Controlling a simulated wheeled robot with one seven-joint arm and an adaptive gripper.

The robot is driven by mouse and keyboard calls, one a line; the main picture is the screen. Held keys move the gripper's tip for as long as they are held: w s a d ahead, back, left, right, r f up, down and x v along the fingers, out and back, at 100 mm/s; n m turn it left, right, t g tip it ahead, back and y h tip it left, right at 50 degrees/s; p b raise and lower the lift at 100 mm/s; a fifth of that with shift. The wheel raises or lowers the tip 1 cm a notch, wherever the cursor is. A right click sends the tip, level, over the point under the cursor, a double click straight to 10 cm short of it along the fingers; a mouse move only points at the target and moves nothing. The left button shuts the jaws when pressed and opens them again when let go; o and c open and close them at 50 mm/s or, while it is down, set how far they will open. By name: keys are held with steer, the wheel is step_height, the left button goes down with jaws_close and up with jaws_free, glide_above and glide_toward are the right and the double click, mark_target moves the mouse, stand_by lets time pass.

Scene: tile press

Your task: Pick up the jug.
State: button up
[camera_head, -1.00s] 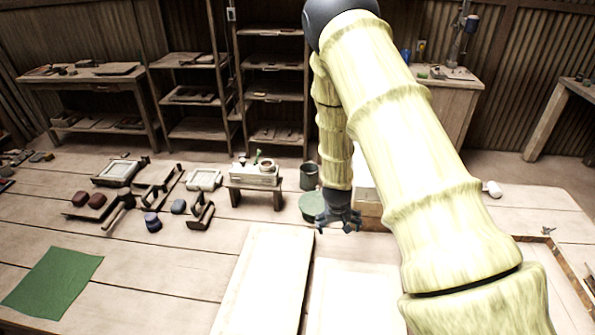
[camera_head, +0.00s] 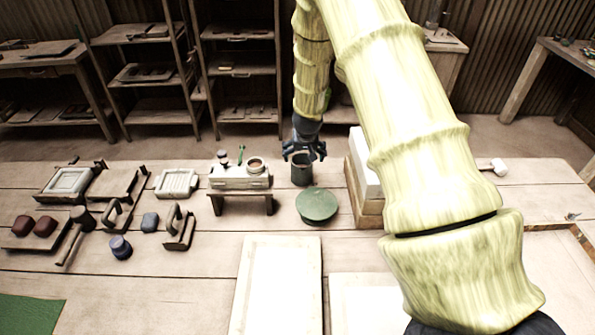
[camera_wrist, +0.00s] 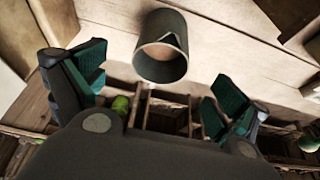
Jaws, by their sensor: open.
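The jug is probably the dark grey cylindrical vessel (camera_head: 302,172) standing upright near the far edge of the table, left of a pale block. I cannot tell whether a finger touches the vessel.
A round green disc (camera_head: 317,205) lies in front of the vessel. A pale block on a wooden base (camera_head: 367,208) stands close on its right. Several tools lie further left. A large white board (camera_head: 277,290) lies in front.

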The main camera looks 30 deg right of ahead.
mark_target(302, 160)
steer(key=shift+s+d+f, duration=0.15)
steer(key=shift+s+d, duration=0.05)
steer(key=shift+s, duration=0.1)
steer(key=w+f+p, duration=0.1)
steer(key=f, duration=0.1)
steer(key=w+d+f+p, duration=0.1)
steer(key=w+f, duration=0.1)
steer(key=w+f+p, duration=0.1)
steer(key=f, duration=0.1)
steer(key=shift+w+d+f, duration=0.15)
steer(key=shift+w+f, duration=0.1)
steer(key=shift+s+r, duration=0.25)
steer(key=shift+r, duration=0.05)
steer(key=shift+c, duration=0.6)
steer(key=shift+w+f, duration=0.15)
steer(key=c, duration=1.9)
